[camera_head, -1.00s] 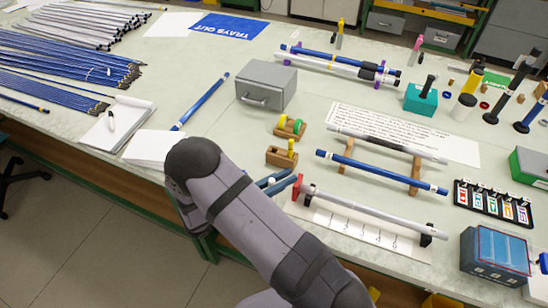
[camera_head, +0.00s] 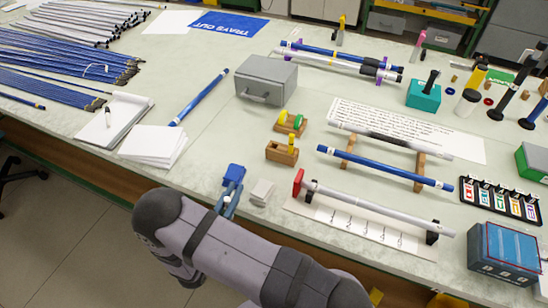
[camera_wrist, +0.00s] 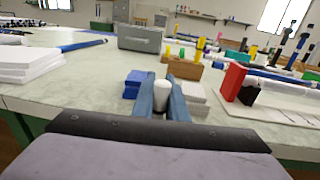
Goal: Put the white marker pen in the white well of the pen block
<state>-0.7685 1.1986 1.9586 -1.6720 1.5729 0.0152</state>
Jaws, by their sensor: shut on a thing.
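My gripper (camera_head: 228,202) is near the front edge of the table. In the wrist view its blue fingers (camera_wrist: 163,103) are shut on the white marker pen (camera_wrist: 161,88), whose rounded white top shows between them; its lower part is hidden. A small blue block (camera_head: 234,173) and a small white block (camera_head: 262,191) stand just beyond the fingers. In the wrist view the blue block (camera_wrist: 134,84) is left of the pen and the white block (camera_wrist: 194,93) is right of it. I cannot tell whether these two form the pen block, and I see no well openings.
Wooden holders (camera_head: 282,154) with yellow and green pieces stand behind. A grey metal box (camera_head: 266,82) is farther back. A rod rack with a red end stop (camera_head: 298,182) is to the right. White paper pads (camera_head: 153,145) lie left. Table between pads and blocks is clear.

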